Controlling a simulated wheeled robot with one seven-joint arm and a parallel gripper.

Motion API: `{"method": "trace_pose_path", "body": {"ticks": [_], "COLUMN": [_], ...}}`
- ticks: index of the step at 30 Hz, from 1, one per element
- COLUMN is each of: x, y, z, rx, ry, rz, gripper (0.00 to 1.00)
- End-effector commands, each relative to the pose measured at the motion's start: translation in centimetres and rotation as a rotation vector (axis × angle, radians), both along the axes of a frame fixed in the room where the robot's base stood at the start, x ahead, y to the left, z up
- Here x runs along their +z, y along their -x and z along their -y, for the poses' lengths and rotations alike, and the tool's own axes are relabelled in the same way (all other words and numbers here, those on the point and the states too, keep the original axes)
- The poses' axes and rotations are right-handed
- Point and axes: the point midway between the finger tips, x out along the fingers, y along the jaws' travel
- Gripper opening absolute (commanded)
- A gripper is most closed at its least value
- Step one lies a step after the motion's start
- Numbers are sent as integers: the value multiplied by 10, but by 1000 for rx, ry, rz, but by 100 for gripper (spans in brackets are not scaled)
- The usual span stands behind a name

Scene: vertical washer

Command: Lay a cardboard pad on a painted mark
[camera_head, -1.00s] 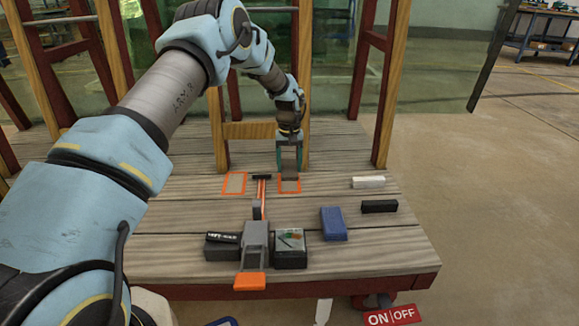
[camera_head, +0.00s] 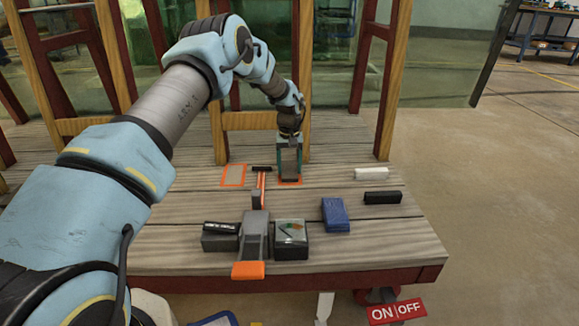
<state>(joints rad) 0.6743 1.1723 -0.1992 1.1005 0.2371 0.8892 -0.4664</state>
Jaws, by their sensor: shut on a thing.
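My gripper (camera_head: 290,174) has teal fingers and is shut on a flat grey-brown piece, seemingly the cardboard pad (camera_head: 290,159). The pad hangs upright between the fingers, its dark lower edge over the right orange-outlined painted mark (camera_head: 297,183). The pad and fingers hide much of that mark. I cannot tell whether the pad touches the boards. A second orange-outlined mark (camera_head: 233,176) lies to the left, with a tan inside; I cannot tell whether that is bare wood or a pad.
A grey device with an orange end (camera_head: 248,270) and a dark meter box (camera_head: 290,240) stand at the front. A blue block (camera_head: 335,214), black bar (camera_head: 382,198) and white bar (camera_head: 371,174) lie right. Wooden posts (camera_head: 217,140) rise behind the marks.

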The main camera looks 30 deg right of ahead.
Motion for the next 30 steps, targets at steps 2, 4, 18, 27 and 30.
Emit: {"method": "trace_pose_path", "body": {"ticks": [2,4,18,27,30], "x": [0,0,0,28,49], "y": [0,0,0,0,0], "z": [0,0,0,1,0], "rx": [0,0,0,1,1], "ry": [0,0,0,2,2], "rz": [0,0,0,2,1], "gripper": [16,16,100,100,100]}}
